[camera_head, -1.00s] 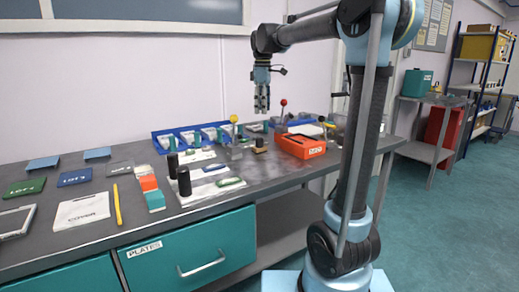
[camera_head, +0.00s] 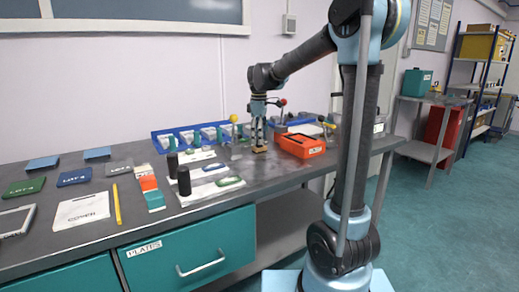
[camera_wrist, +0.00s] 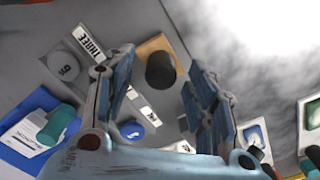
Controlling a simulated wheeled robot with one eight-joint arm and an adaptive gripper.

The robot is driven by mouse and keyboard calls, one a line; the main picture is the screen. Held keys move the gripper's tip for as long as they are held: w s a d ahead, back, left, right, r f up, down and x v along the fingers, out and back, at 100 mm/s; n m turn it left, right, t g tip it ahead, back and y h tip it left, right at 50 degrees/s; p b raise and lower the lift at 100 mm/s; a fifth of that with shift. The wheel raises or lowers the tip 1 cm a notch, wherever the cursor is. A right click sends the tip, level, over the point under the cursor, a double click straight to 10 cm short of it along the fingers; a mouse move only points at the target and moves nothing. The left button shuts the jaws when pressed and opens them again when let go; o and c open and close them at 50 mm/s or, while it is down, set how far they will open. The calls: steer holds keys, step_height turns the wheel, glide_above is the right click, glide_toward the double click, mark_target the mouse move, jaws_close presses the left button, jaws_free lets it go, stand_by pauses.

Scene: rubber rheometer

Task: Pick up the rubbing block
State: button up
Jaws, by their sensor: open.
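The rubbing block appears to be the small tan block (camera_head: 260,149) with a dark round knob, standing on the bench left of the orange box. In the wrist view its dark knob (camera_wrist: 160,71) and tan base show between my fingers. My gripper (camera_head: 259,141) points down right over the block. In the wrist view the two fingers of my gripper (camera_wrist: 162,62) are spread apart, one on each side of the knob, with a gap to it on both sides. In the head view the fingers hide the knob.
An orange box (camera_head: 302,146) stands close on the right. A yellow-knobbed lever device (camera_head: 233,143) stands close on the left. Blue trays (camera_head: 163,142) lie behind. Two black cylinders (camera_head: 184,181) stand nearer the front.

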steer(key=shift+f, duration=0.9)
steer(key=c, duration=1.2)
steer(key=shift+r, duration=0.1)
step_height(320, 180, up, 10)
steer(key=shift+f, duration=0.1)
steer(key=o, duration=0.6)
steer(key=shift+c, duration=0.2)
steer(key=c, duration=0.4)
